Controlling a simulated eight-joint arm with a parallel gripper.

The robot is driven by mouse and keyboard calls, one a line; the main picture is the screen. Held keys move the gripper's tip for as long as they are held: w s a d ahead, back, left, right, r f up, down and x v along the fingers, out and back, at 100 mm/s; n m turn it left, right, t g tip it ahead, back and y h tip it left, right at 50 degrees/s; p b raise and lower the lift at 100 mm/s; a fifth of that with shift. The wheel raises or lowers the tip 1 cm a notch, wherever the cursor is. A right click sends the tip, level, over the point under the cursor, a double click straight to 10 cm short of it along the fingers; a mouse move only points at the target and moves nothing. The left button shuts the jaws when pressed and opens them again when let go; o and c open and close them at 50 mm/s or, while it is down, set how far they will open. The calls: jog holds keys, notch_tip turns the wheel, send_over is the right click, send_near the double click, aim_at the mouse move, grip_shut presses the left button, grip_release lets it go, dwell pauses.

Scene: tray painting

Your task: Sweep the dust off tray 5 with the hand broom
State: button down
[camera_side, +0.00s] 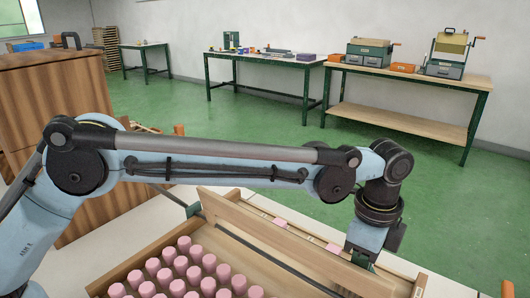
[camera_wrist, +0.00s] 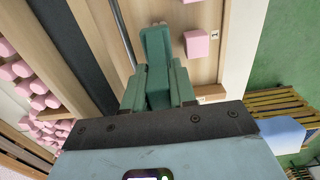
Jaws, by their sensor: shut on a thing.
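In the side view my gripper (camera_side: 362,262) reaches down at the right, partly hidden behind an upright wooden board. In the wrist view its green fingers (camera_wrist: 158,40) are together, over a pale wooden strip and left of a pink block (camera_wrist: 201,43). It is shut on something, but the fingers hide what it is. I cannot make out a hand broom, dust or a tray marked 5. A wooden tray (camera_side: 122,277) in the side view holds several pink blocks (camera_side: 195,268) in rows.
The wooden board (camera_side: 290,240) stands along the tray, with a dark strip beside it. Pink blocks (camera_side: 281,223) lie beyond it. A wooden cabinet (camera_side: 45,120) stands at the left. Workbenches (camera_side: 440,85) with tools stand at the back; green floor lies between.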

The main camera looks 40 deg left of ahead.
jog(key=shift+r, duration=3.75)
jog(key=shift+a+f, duration=0.1)
jog(key=shift+f, duration=0.1)
jog(key=shift+f, duration=2.6)
jog(key=shift+a+f, duration=0.3)
jog(key=shift+f, duration=0.3)
jog(key=shift+a+f, duration=0.25)
jog(key=shift+f, duration=0.35)
jog(key=shift+a+f, duration=0.1)
jog(key=shift+a, duration=1.4)
jog(key=d, duration=0.4)
jog(key=shift+r, duration=4.05)
